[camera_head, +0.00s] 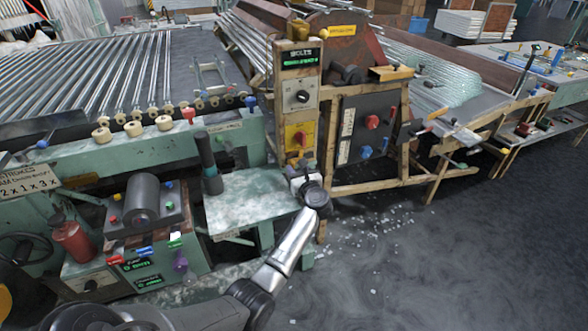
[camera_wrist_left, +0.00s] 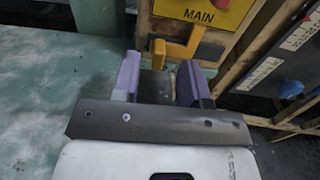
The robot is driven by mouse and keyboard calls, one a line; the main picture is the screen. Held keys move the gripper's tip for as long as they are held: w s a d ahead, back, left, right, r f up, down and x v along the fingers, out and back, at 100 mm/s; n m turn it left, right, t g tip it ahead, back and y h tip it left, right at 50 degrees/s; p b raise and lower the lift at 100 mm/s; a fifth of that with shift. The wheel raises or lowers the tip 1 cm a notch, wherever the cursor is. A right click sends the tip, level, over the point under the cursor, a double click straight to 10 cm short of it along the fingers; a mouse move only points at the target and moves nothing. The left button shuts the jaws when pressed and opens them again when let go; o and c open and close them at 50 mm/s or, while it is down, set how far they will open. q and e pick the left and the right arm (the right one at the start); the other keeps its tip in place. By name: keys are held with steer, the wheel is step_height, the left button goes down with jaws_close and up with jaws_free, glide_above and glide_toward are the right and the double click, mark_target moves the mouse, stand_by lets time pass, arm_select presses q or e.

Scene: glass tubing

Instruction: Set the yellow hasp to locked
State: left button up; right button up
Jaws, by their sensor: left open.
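The yellow hasp (camera_wrist_left: 176,50) shows in the left wrist view as a bent orange-yellow bar below the yellow MAIN plate (camera_wrist_left: 205,10). In the head view the yellow panel (camera_head: 299,136) is on the wooden post, and the hasp is too small there to tell its position. My left gripper (camera_wrist_left: 160,78) is open, its two purple fingers apart. The hasp lies just beyond and between the fingertips; I cannot tell whether they touch it. In the head view my left gripper (camera_head: 302,174) is at the post below the yellow panel, seen from behind. My right gripper is not in view.
A pale green bench top (camera_head: 245,198) lies left of the gripper, with a dark upright cylinder (camera_head: 208,163) at its left. A grey panel with a red knob (camera_head: 372,121) is to the right, behind wooden framing (camera_head: 375,186). The floor at front right is open, with scattered shards.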

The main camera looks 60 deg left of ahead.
mark_target(294, 164)
arm_select(q)
steer(key=shift+w+a+b, duration=0.15)
steer(key=shift+a+b, duration=0.05)
steer(key=shift+a, duration=0.55)
steer(key=shift+w+a+b, duration=0.15)
steer(key=shift+a+b, duration=0.05)
steer(key=shift+a, duration=0.55)
jaws_close()
